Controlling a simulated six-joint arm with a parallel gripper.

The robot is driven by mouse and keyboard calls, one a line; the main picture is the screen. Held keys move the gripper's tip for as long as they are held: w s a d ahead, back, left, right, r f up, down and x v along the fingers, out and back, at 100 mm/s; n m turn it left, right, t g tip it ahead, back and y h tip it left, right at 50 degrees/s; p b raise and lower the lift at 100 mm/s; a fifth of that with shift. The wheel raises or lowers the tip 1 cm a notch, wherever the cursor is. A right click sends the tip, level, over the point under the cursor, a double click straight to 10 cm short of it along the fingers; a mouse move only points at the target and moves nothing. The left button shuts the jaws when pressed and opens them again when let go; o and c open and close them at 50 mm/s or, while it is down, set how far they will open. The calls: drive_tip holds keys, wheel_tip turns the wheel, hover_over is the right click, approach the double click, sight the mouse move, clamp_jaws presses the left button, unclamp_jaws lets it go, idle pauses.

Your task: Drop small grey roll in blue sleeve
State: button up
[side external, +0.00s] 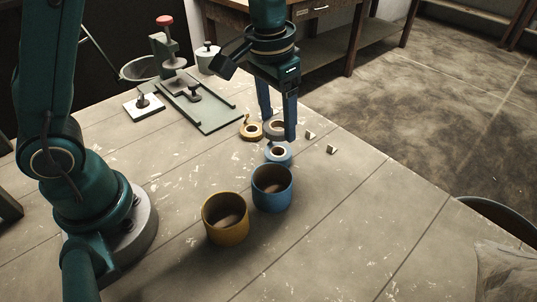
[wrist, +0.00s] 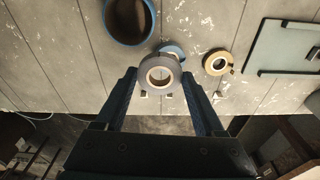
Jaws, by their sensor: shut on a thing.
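The small grey roll (side external: 271,134) sits between the fingertips of my gripper (side external: 278,128), which is shut on it. In the wrist view the roll (wrist: 160,58) shows face-on between both fingers (wrist: 161,76) and partly covers a blue roll (wrist: 174,48). The blue sleeve (side external: 272,200) stands upright on the table, nearer the side camera than my gripper. In the wrist view the sleeve's rim (wrist: 152,20) is at the top, cut by the frame edge. The held roll is outside the sleeve; its exact height above the table is hard to tell.
The blue roll (side external: 288,157) lies on the table between my gripper and the blue sleeve. A yellow sleeve (side external: 226,237) stands beside the blue one. A yellow roll (side external: 246,136) and two small pale pieces (side external: 331,150) lie nearby. A green plate (side external: 217,121) lies farther back.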

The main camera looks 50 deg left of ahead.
sight(270, 164)
drive_tip(key=shift+m, duration=0.6)
drive_tip(key=shift+s+d+f, duration=0.65)
drive_tip(key=shift+s+d, duration=0.1)
drive_tip(key=shift+s, duration=0.15)
drive_tip(key=shift+s+d+f, duration=0.65)
drive_tip(key=shift+s+d, duration=0.05)
drive_tip(key=shift+s, duration=0.25)
drive_tip(key=shift+s+d+f, duration=0.65)
drive_tip(key=shift+s+d, duration=0.1)
drive_tip(key=shift+s, duration=0.15)
drive_tip(key=shift+f, duration=0.1)
drive_tip(key=o, duration=1.3)
drive_tip(key=shift+r, duration=3.05)
